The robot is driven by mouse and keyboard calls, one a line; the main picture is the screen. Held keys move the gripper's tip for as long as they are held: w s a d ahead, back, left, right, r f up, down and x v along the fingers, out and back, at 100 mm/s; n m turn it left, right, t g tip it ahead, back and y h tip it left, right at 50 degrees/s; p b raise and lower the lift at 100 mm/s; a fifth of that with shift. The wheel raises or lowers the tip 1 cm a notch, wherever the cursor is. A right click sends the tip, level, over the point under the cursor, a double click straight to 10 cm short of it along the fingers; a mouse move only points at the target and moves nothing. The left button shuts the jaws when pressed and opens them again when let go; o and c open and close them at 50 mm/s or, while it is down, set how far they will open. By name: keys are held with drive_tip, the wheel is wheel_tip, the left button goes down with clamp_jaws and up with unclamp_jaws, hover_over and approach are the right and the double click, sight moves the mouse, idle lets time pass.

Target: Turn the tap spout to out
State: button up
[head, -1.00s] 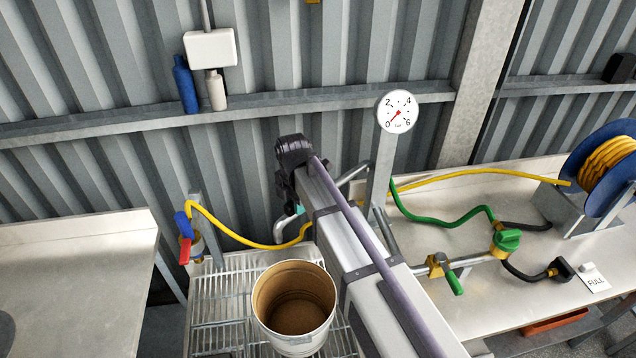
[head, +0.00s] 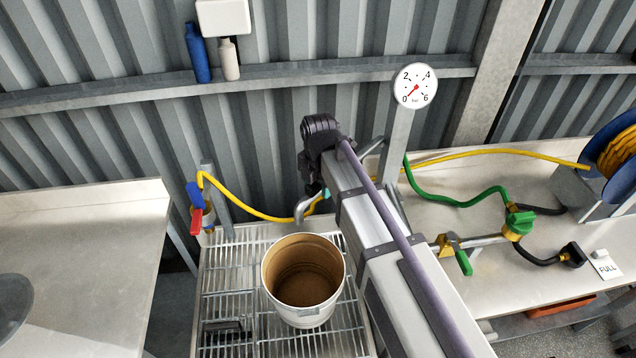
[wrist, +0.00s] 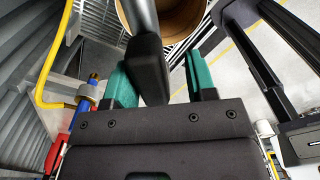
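The tap spout (head: 303,208) is a grey curved tube at the back of the sink, its end hanging close to the rear rim of the bucket (head: 336,272). In the wrist view the grey spout tube (wrist: 143,15) runs into a black sleeve (wrist: 150,70). My gripper (wrist: 160,80) has teal fingers on either side of that sleeve. The left finger is close against it and a gap shows at the right finger, so the gripper is open around it. In the head view, my arm hides most of the gripper (head: 325,193) and the tap's base.
The bucket stands on a wire rack (head: 230,275). A yellow hose (head: 250,210) loops behind it from a red-and-blue valve (head: 197,212). To the right are a pressure gauge (head: 416,86), green-handled valves (head: 520,222) and a hose reel (head: 618,160).

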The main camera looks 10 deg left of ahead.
drive_tip(key=shift+o, duration=0.2)
drive_tip(key=shift+a, duration=0.1)
wheel_tip(320, 180, up, 11)
drive_tip(key=p, duration=1)
drive_tip(key=shift+f+p, duration=0.1)
drive_tip(key=shift+p, duration=0.3)
drive_tip(key=m, duration=0.3)
drive_tip(key=s+d+f+m+b, duration=0.4)
drive_tip(key=d+f+m+b, duration=0.3)
drive_tip(key=d+m, duration=0.1)
drive_tip(key=s+d+f+m+b, duration=0.4)
drive_tip(key=d+f+m+b, duration=0.3)
drive_tip(key=d+m, duration=0.2)
drive_tip(key=s+d+f+m+b, duration=0.3)
drive_tip(key=d+f+m+b, duration=0.4)
drive_tip(key=d+m, duration=0.2)
drive_tip(key=shift+s+f+b, duration=0.3)
drive_tip(key=shift+s, duration=0.1)
